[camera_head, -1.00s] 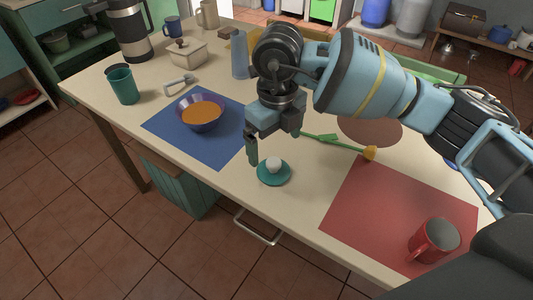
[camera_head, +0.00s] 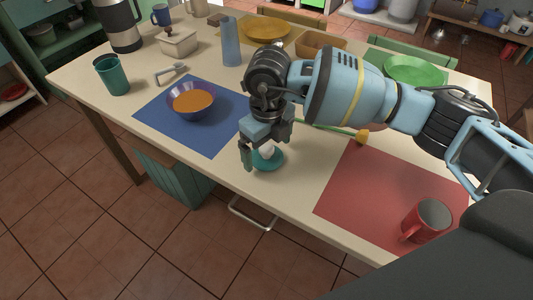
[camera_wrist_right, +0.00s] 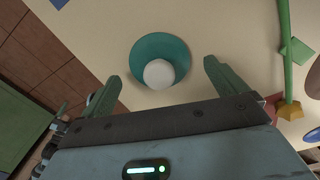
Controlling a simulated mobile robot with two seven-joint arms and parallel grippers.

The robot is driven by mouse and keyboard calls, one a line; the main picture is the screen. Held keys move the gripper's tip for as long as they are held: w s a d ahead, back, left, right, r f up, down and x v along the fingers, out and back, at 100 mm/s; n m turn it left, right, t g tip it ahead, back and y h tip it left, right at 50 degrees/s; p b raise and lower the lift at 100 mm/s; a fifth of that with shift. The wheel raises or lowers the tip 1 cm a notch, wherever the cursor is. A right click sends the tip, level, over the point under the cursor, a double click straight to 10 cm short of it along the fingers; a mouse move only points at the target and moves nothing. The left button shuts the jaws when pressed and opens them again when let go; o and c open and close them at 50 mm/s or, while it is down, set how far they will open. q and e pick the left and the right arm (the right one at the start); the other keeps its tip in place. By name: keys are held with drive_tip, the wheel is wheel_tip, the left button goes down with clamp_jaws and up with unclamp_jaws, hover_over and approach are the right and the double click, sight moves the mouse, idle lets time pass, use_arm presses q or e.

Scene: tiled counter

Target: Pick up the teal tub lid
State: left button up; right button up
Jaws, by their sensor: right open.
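The teal tub lid (camera_head: 272,164) lies on the counter near its front edge, a round teal disc with a white knob on top. In the right wrist view the lid (camera_wrist_right: 160,44) and its knob (camera_wrist_right: 159,74) show ahead of the fingers. My right gripper (camera_head: 259,158) is over the lid, pointing down, and hides part of it. In the right wrist view my right gripper (camera_wrist_right: 168,88) is open, with one finger on each side of the knob's line and nothing between the tips. My left gripper is out of view.
A blue mat with a purple bowl (camera_head: 190,101) of orange content lies to the left. A red mat (camera_head: 385,190) with a red mug (camera_head: 427,219) lies to the right. A green stick with a yellow end (camera_head: 361,136) lies behind the lid.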

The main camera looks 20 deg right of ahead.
drive_tip(key=shift+f, duration=0.5)
drive_tip(key=shift+c, duration=0.5)
drive_tip(key=c, duration=1)
drive_tip(key=shift+o, duration=0.2)
drive_tip(key=shift+r, duration=0.1)
drive_tip(key=shift+r, duration=0.4)
drive_tip(key=r, duration=0.2)
drive_tip(key=shift+s+a+r, duration=0.15)
drive_tip(key=shift+a+r, duration=0.2)
drive_tip(key=shift+r, duration=0.05)
drive_tip(key=s+a, duration=0.3)
drive_tip(key=a, duration=0.4)
drive_tip(key=s+a+r, duration=0.1)
drive_tip(key=s+a, duration=0.1)
drive_tip(key=a, duration=0.5)
drive_tip(key=shift+s+r, duration=0.15)
drive_tip(key=shift+s, duration=0.25)
